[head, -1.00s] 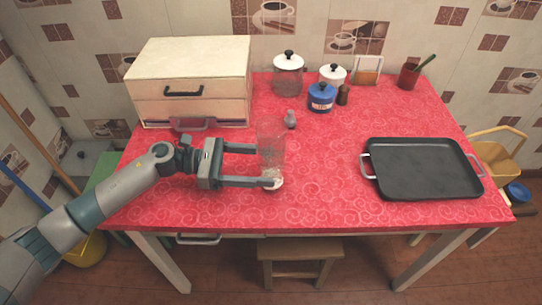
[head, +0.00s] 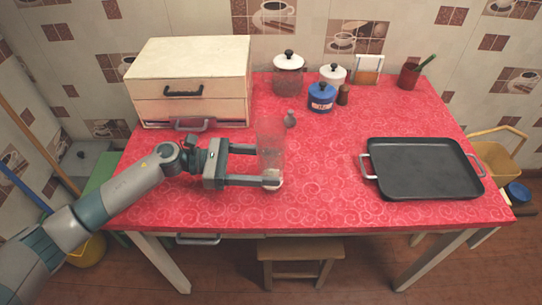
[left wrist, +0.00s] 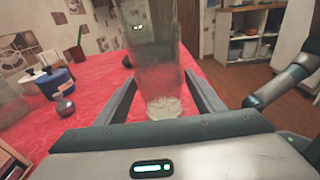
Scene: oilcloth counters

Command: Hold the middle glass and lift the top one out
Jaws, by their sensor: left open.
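A stack of clear nested glasses (head: 271,140) stands upright on the red table, left of its middle. It also shows in the left wrist view (left wrist: 155,50), where its thick base rests on the cloth. The separate rims are too faint to tell apart. My left gripper (head: 270,166) is open, with one finger on the far side of the stack and one on the near side, low down. In the left wrist view the fingers stand either side of the glass with gaps. My right gripper is not in view.
A black tray (head: 425,168) lies on the right of the red table (head: 325,200). A cream drawer box (head: 190,80) stands at back left. A small grey shaker (head: 290,119) is behind the stack. Jars, including a blue one (head: 321,97), stand at the back.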

